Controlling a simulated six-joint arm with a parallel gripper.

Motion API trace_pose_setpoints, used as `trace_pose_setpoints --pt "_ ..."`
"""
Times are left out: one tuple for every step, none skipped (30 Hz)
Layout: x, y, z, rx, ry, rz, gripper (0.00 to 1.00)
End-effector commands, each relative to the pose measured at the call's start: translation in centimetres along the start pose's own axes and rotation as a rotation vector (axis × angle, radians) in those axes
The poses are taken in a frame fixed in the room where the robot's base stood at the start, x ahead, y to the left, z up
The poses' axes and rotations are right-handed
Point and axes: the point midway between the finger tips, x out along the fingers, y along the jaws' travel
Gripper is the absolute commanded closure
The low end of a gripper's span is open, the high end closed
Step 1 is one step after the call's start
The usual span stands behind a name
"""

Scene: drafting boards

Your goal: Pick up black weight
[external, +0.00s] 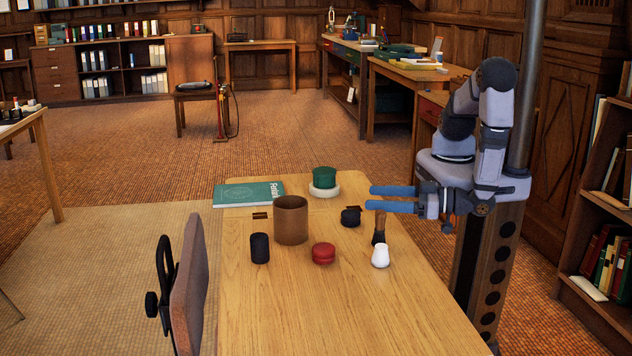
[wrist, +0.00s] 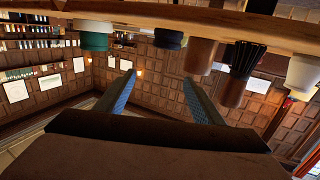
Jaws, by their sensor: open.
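Two black things stand on the wooden table. A short round black piece with a small projection at its top (external: 350,217) lies right of the brown cup; a taller black cylinder (external: 260,248) stands at the cup's left front. I cannot tell for sure which is the weight. My gripper (external: 368,198) is open and empty, its blue fingers pointing left, above and slightly right of the short black piece. The wrist view is upside down: the fingers (wrist: 158,80) are apart with nothing between them, and a black piece (wrist: 168,40) hangs from the inverted tabletop.
A brown cup (external: 290,222), red round piece (external: 323,254), white piece (external: 380,256) and upright brush (external: 379,230) stand nearby. A green piece (external: 324,177) on a pale ring and a green book (external: 248,194) lie at the back. The table's front is clear; a chair (external: 190,290) stands left.

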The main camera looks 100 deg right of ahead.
Motion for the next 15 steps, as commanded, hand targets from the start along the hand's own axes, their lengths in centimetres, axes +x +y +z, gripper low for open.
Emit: trace_pose_setpoints --pt "0.1 0.0 1.2 -0.006 0.001 0.0 0.38" --pt "0.1 0.0 1.8 -0.005 0.001 0.0 0.38" --pt "0.1 0.0 2.5 -0.003 0.001 -0.001 0.38" --pt "0.1 0.0 2.9 -0.003 0.001 -0.001 0.38" --pt "0.2 -0.1 3.3 -0.002 0.001 -0.001 0.38" --pt "0.2 0.0 3.7 -0.001 0.001 -0.001 0.38" --pt "0.2 0.0 4.0 -0.001 0.001 -0.001 0.38" --pt "0.2 0.0 4.2 0.0 0.001 -0.001 0.38" --pt "0.2 -0.1 4.4 0.001 0.0 -0.001 0.38" --pt "0.2 -0.1 4.5 0.001 0.0 -0.001 0.38" --pt "0.2 -0.1 4.6 0.001 0.0 -0.001 0.38" --pt "0.2 -0.1 4.6 0.001 0.0 -0.001 0.38" --pt "0.2 -0.1 4.6 0.001 0.0 -0.001 0.38" --pt "0.3 -0.1 4.6 0.001 0.0 -0.001 0.38" --pt "0.4 -0.1 4.6 0.001 0.0 0.0 0.38"
